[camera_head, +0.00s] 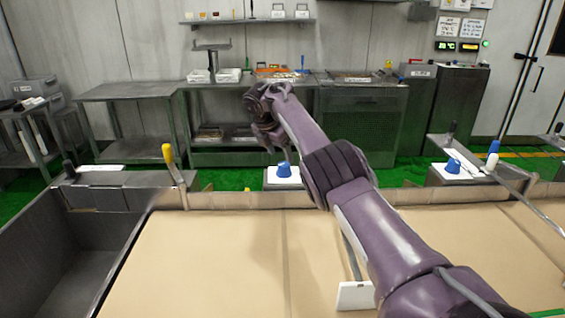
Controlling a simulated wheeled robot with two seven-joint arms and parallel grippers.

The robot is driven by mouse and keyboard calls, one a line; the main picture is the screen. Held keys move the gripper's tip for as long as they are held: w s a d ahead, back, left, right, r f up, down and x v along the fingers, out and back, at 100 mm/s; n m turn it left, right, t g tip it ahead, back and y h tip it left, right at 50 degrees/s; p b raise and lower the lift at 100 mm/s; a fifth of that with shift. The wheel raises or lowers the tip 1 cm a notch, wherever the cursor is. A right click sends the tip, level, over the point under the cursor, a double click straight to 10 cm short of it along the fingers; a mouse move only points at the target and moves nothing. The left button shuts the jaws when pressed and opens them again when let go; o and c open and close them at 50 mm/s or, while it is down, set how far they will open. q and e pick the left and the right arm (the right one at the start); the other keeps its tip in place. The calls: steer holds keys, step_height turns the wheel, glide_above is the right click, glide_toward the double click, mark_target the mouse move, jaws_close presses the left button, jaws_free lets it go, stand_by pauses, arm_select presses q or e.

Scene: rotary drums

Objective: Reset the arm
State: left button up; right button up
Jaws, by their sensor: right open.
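My right arm reaches in from the lower right, with its purple links running up and to the left. My right gripper (264,122) is at the arm's far end, dark and raised above the far edge of the tan-lined drum. It is open, and I see nothing held in it. My left arm and left gripper are not in view.
Below lies the tan drum bed (215,260), with a grey metal bin (70,235) to its left. Steel tables (130,92) stand beyond the green floor.

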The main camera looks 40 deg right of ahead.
steer(key=shift+v, duration=1)
